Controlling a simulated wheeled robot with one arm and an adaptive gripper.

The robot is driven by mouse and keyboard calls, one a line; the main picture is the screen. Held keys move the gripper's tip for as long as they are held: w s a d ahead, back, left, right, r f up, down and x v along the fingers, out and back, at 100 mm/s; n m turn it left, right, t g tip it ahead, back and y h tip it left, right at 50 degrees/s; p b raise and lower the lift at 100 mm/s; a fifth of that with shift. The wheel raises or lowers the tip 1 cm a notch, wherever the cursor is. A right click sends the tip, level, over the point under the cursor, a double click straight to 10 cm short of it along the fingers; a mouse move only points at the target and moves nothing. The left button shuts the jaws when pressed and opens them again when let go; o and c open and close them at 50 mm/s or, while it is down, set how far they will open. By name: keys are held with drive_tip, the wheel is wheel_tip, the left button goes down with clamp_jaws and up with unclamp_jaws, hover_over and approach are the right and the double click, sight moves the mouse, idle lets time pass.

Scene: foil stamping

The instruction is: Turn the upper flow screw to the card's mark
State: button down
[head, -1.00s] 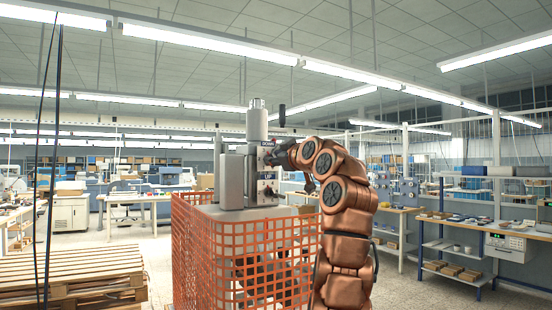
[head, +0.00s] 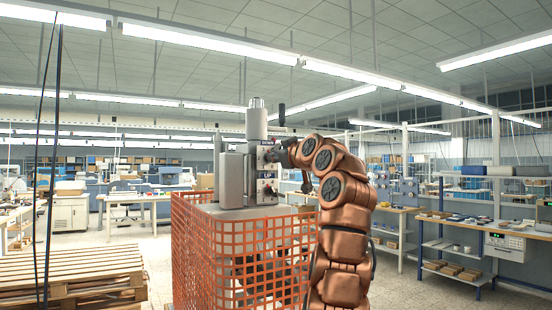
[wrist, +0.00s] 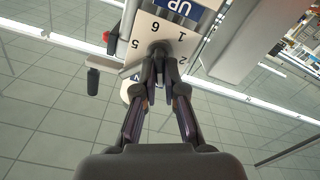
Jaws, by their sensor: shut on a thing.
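A blue UP label (wrist: 178,9) sits beside the dial, upside down in this view.
An orange mesh fence (head: 215,250) surrounds the machine's base. A black handle (wrist: 93,82) juts out near the dial. A grey machine part (wrist: 235,40) stands close on the other side. Wooden pallets (head: 75,275) lie at left; a bench (head: 480,225) stands at right.

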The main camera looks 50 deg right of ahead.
drive_tip(key=shift+m, duration=2.2)
drive_tip(key=shift+d+f+m+p, duration=0.1)
drive_tip(key=shift+m+p, duration=0.8)
drive_tip(key=shift+m, duration=0.6)
drive_tip(key=shift+d+m+p, duration=0.1)
drive_tip(key=shift+m+p, duration=0.75)
drive_tip(key=shift+m, duration=0.65)
drive_tip(key=c, duration=1.3)
unclamp_jaws()
drive_tip(key=shift+w, duration=0.1)
drive_tip(key=shift+o, duration=0.2)
